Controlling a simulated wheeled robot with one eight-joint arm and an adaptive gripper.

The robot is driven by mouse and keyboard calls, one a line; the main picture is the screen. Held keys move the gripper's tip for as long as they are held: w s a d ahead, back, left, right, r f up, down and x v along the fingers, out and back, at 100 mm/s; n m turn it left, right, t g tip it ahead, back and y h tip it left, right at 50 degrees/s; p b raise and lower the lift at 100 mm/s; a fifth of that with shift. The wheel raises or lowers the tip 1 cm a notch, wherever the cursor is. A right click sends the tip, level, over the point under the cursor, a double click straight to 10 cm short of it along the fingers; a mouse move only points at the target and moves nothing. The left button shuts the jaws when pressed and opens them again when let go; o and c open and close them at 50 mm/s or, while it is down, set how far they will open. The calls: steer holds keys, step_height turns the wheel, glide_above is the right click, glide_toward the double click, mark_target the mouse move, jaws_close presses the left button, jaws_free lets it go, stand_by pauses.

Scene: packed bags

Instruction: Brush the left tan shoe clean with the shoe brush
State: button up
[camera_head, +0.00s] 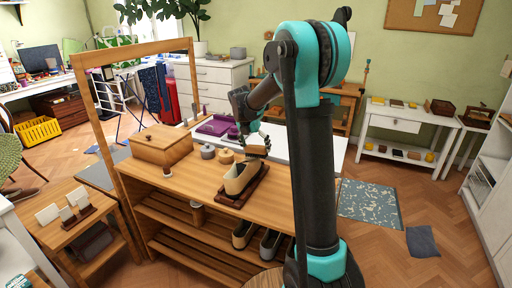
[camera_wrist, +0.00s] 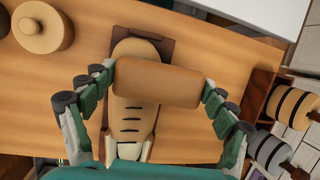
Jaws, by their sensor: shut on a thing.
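A tan shoe (camera_head: 238,180) with dark lace lines rests on a dark brown tray (camera_head: 262,178) on the wooden bench. It also shows in the wrist view (camera_wrist: 130,120), lying lengthwise on the tray (camera_wrist: 165,50). My gripper (camera_head: 255,143) is above the shoe, shut on the shoe brush (camera_head: 258,151). In the wrist view my gripper (camera_wrist: 158,85) has one finger at each end of the brush's brown, rounded wooden body (camera_wrist: 157,83). The brush lies across the shoe and hides part of its upper. Its bristles are hidden there, and I cannot tell whether they touch the shoe.
A wooden box (camera_head: 162,146), a grey round tin (camera_head: 207,151) and a tan round pot (camera_head: 226,156) stand left of the shoe. Purple items (camera_head: 215,126) lie behind. More shoes (camera_head: 270,243) sit on the lower shelf.

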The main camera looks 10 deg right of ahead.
mark_target(248, 146)
steer(key=shift+s+f, duration=0.1)
steer(key=shift+f, duration=0.6)
steer(key=shift+w+a+f, duration=0.15)
steer(key=shift+w+a, duration=0.4)
steer(key=shift+a, duration=0.35)
steer(key=shift+w+a+f, duration=0.15)
steer(key=shift+w+a, duration=0.45)
steer(key=shift+a, duration=0.3)
steer(key=shift+w+a+f, duration=0.15)
steer(key=shift+w+a, duration=0.4)
steer(key=shift+a, duration=0.35)
steer(key=shift+s+d+r, duration=0.2)
steer(key=shift+s+d, duration=0.25)
steer(key=shift+d, duration=0.25)
steer(key=shift+s+d+r, duration=0.15)
steer(key=shift+s+d, duration=0.25)
steer(key=shift+d, duration=0.25)
steer(key=shift+s+d, duration=0.45)
steer(key=shift+d, duration=0.25)
steer(key=shift+s+d, duration=0.45)
steer(key=shift+d, duration=0.25)
steer(key=shift+r, duration=0.2)
steer(key=shift+w+a+r, duration=0.1)
steer(key=shift+w+r, duration=0.05)
steer(key=shift+r, duration=0.8)
steer(key=shift+w+a+r, duration=0.1)
steer(key=shift+w+r, duration=0.1)
steer(key=shift+r, duration=0.75)
steer(key=shift+w+r, duration=0.15)
steer(key=shift+r, duration=0.8)
